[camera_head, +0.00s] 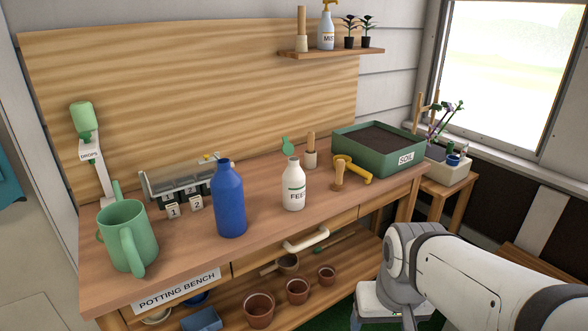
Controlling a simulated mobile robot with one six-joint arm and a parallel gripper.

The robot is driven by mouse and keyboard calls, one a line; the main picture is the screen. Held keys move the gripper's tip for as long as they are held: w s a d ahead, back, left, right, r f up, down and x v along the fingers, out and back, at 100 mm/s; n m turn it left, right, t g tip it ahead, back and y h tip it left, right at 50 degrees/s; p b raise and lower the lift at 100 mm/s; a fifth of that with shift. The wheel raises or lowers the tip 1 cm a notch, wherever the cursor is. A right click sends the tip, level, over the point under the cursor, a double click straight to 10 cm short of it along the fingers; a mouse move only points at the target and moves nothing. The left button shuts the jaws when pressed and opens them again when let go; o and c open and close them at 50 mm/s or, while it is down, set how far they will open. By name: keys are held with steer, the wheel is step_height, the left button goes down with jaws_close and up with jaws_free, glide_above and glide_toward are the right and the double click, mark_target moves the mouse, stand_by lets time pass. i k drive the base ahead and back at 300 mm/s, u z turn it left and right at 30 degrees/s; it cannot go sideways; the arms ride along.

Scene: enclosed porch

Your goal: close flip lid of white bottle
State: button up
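The white bottle (294,190), labelled FEED with a green band, stands upright near the middle of the bench. A green rounded lid (287,147) stands raised at the bottle's mouth, tipped up and back, so the flip lid looks open. Its hinge is too small to make out. My white arm comes in from the lower right, in front of the bench. My gripper is not in view, and nothing of mine touches the bottle.
A blue bottle (229,202) stands left of the white bottle, with a green watering can (126,238) farther left. A wooden-handled tool (311,152) stands close behind right. A yellow-handled tool (356,170) and green soil tray (371,157) lie right. The bench front (262,228) is clear.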

mark_target(288, 149)
steer(key=z, duration=1.95)
steer(key=k, duration=0.8)
steer(key=u, duration=1.85)
steer(key=i, duration=1)
